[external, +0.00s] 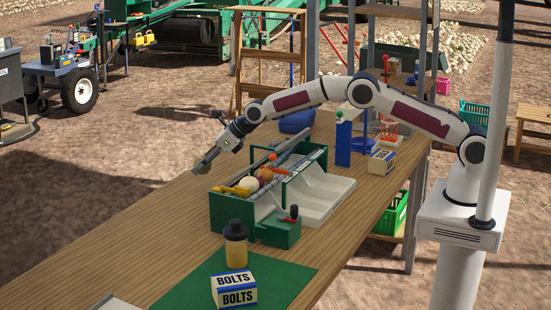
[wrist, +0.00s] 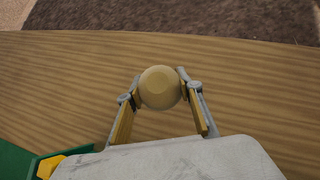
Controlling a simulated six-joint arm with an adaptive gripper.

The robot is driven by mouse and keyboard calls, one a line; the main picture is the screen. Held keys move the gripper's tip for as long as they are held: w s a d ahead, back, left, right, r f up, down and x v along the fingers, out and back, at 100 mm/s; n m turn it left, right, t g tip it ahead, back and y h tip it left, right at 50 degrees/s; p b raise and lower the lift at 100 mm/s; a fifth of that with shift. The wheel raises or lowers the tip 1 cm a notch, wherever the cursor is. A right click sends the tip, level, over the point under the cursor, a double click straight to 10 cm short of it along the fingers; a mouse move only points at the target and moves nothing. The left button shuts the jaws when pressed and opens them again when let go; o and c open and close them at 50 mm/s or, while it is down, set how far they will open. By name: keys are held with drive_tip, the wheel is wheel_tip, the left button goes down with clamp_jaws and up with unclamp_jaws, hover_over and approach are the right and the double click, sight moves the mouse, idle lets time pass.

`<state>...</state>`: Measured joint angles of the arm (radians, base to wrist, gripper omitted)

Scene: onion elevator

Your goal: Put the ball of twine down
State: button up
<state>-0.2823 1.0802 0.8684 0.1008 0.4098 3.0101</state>
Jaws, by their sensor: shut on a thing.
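The ball of twine (wrist: 160,88) is a round, tan ball in the wrist view. My gripper (wrist: 160,82) is shut on it, with one fingertip at each side. In the external view my gripper (external: 205,161) hangs over the far left side of the wooden table (external: 160,220), left of the green model machine. The ball cannot be clearly made out there. In the wrist view bare wood lies around and behind the ball, and the table's edge runs near the top. The height of the ball above the table is hard to tell.
The green model machine (external: 232,217) with several small balls and a grey chute (external: 325,196) stands mid-table. A bottle (external: 236,245) and a bolts box (external: 234,291) stand on a green mat (external: 285,270). A blue block (external: 343,150) is farther right. The left tabletop is clear.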

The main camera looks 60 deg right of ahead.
idle(0.3)
drive_tip(key=s+a+r+n+g+y, duration=0.1)
drive_tip(key=s+a+r, duration=0.4)
drive_tip(key=s+r, duration=0.3)
drive_tip(key=s+a+r+n+y, duration=0.15)
drive_tip(key=s+a+r, duration=0.3)
drive_tip(key=s, duration=0.55)
drive_tip(key=s+a+r+n+g+y, duration=0.1)
drive_tip(key=s+a+r+n, duration=0.1)
drive_tip(key=s+a+r, duration=0.45)
drive_tip(key=s+d+f+n+g, duration=0.2)
drive_tip(key=s+f+n+g, duration=0.1)
drive_tip(key=s+f, duration=0.3)
drive_tip(key=s+d+f+n+g+y, duration=0.1)
drive_tip(key=s+d+f+n+g, duration=0.1)
drive_tip(key=s+f+n, duration=0.4)
drive_tip(key=s+d+f+n+g+y, duration=0.1)
drive_tip(key=s+f+n+g, duration=0.3)
drive_tip(key=s, duration=0.7)
wheel_tip(320, 180, down, 3)
drive_tip(key=shift+s+d+r, duration=0.15)
drive_tip(key=shift+s+d, duration=0.25)
drive_tip(key=shift+f, duration=3.1)
drive_tip(key=shift+f, duration=1.9)
